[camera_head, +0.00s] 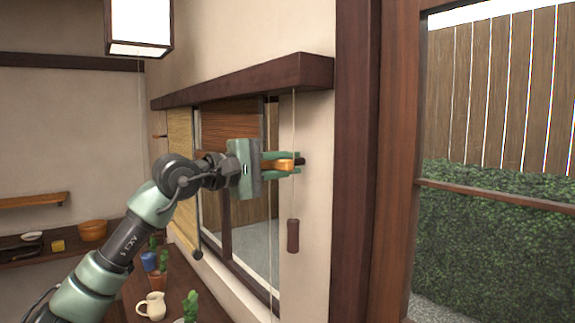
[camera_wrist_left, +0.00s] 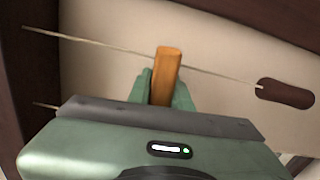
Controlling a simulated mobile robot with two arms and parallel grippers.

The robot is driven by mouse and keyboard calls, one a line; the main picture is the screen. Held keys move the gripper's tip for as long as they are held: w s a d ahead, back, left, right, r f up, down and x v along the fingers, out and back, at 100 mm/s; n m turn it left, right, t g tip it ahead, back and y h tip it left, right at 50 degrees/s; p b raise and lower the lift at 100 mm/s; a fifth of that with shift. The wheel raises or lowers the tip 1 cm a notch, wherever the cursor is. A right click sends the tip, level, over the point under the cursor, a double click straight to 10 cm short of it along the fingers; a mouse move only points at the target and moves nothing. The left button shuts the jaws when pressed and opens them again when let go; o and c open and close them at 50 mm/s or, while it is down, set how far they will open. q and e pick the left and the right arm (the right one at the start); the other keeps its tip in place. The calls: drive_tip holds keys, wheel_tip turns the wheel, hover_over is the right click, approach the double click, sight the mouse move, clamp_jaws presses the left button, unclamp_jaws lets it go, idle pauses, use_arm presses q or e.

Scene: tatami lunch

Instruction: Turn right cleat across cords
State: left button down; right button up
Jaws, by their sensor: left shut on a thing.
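The right cleat, a small orange-brown wooden bar (camera_head: 285,165), is on the pale wall right of the window. My left gripper (camera_head: 283,162) is shut on it, with green fingers on either side. In the left wrist view the cleat (camera_wrist_left: 166,72) stands up between the fingertips (camera_wrist_left: 163,92), crosswise to a thin cord (camera_wrist_left: 100,44). The cord (camera_head: 294,120) hangs from the dark beam past the cleat to a dark brown pull (camera_head: 293,235). This pull also shows in the left wrist view (camera_wrist_left: 285,93). Whether the cord touches the cleat is unclear. My right gripper is out of view.
A dark beam (camera_head: 250,82) juts out above the window blinds (camera_head: 181,130). A dark wooden post (camera_head: 355,160) stands to the right. Below are a cream jug (camera_head: 151,306), a blue pot (camera_head: 149,261) and cactuses. A lamp (camera_head: 138,25) hangs upper left.

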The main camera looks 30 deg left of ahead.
sight(272, 166)
use_arm(q)
drive_tip(key=shift+f+m, duration=0.1)
drive_tip(key=shift+m, duration=0.6)
drive_tip(key=c, duration=1.3)
unclamp_jaws()
drive_tip(key=shift+s+a+b, duration=0.15)
drive_tip(key=shift+s+b, duration=0.1)
drive_tip(key=shift+b, duration=0.05)
drive_tip(key=b+v, duration=0.3)
drive_tip(key=v, duration=0.3)
drive_tip(key=shift+s+a+f, duration=0.1)
drive_tip(key=shift+s+f, duration=0.05)
drive_tip(key=shift+s+a, duration=0.1)
drive_tip(key=shift+s, duration=0.3)
